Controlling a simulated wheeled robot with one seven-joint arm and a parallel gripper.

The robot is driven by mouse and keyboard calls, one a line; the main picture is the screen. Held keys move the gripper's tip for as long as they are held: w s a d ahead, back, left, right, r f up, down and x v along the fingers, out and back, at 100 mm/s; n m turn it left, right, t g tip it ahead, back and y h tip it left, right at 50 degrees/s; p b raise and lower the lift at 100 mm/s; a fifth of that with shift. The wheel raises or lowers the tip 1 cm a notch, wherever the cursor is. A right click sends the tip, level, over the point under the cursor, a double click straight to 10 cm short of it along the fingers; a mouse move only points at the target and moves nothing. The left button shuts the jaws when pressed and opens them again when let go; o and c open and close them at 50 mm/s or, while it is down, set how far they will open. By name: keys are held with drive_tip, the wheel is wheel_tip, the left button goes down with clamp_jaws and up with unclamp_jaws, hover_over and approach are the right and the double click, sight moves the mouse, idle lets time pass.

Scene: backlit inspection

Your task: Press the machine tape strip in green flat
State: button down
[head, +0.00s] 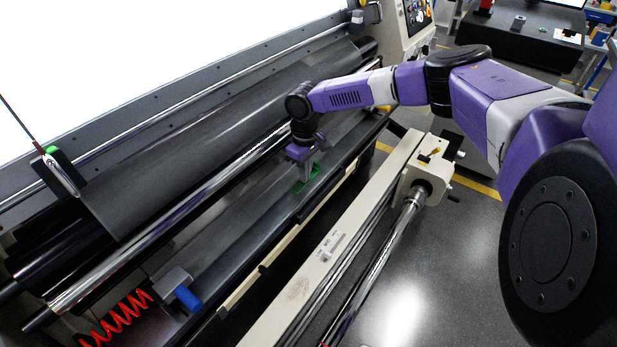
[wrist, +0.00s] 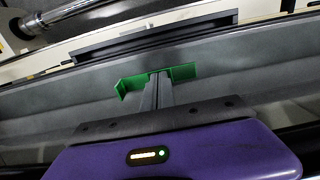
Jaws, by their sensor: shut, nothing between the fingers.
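The green tape strip (wrist: 183,72) lies on the grey ledge of the machine, on both sides of my fingertips in the wrist view. Its left end (wrist: 131,84) is bent up off the surface. The right part looks flatter, with a raised far edge. My gripper (wrist: 160,76) is shut and empty, with its fingertips at the middle of the strip; I cannot tell whether they touch it. In the head view my gripper (head: 302,178) points down at the strip (head: 314,172), and the fingers hide part of it.
The grey ledge (head: 235,222) runs lengthwise beside a long chrome roller (head: 180,228). A beige rail (head: 335,240) stands in front. A blue-ended tool (head: 187,298) and a red coiled hose (head: 122,312) are at the near end. The ledge between them and my gripper is clear.

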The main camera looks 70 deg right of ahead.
drive_tip(key=shift+r, duration=0.1)
wheel_tip(320, 180, up, 4)
drive_tip(key=p, duration=0.4)
idle(0.5)
wheel_tip(320, 180, up, 8)
drive_tip(key=b, duration=0.1)
drive_tip(key=shift+f, duration=0.2)
